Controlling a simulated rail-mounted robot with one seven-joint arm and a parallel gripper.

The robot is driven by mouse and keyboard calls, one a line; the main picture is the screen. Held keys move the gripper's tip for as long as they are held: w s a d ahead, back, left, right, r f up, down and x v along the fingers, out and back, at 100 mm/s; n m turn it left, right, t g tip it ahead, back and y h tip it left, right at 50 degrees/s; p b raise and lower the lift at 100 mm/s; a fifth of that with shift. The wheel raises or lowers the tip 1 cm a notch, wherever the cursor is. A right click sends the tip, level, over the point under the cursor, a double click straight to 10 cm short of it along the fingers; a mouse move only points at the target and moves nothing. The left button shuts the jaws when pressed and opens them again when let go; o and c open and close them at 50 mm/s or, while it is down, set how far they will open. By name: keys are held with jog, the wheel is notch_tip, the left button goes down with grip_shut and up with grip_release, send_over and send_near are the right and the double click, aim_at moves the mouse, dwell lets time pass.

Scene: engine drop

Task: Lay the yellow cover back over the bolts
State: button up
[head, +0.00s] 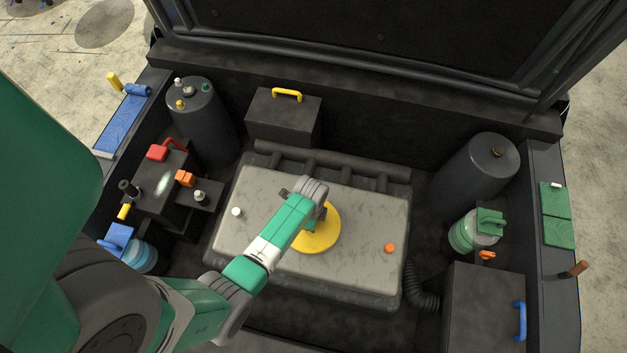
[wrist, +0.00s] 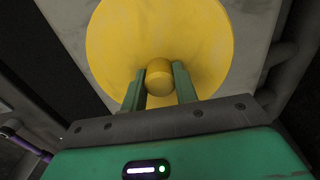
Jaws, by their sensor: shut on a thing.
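The yellow cover (head: 325,238) is a round disc with a small knob, over the middle of the grey engine block (head: 265,200). I cannot tell whether it rests on the block or is just above it. My gripper (head: 315,222) is over the cover and partly hides it in the head view. In the wrist view my gripper (wrist: 160,80) has one green finger on each side of the knob, shut on it, and the yellow cover (wrist: 205,35) fills the upper middle. No bolts show; whatever lies under the cover is hidden.
A white cap (head: 237,211) and an orange cap (head: 390,247) sit on the block. Dark cylinders stand at left (head: 205,118) and right (head: 475,170). A black box with a yellow handle (head: 285,115) is behind; a ribbed hose (head: 422,288) runs at the block's right.

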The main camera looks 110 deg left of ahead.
jog(key=shift+w+a, duration=0.15)
jog(key=shift+a, duration=0.7)
notch_tip(320, 180, down, 3)
jog(key=shift+d+f, duration=0.1)
jog(key=shift+f, duration=0.2)
jog(key=o, duration=1)
jog(key=shift+f+b, duration=0.1)
jog(key=shift+b, duration=0.3)
jog(key=r, duration=0.5)
jog(key=r+p, duration=0.1)
jog(key=r, duration=0.2)
jog(key=shift+a, duration=0.35)
jog(key=shift+a+r, duration=0.1)
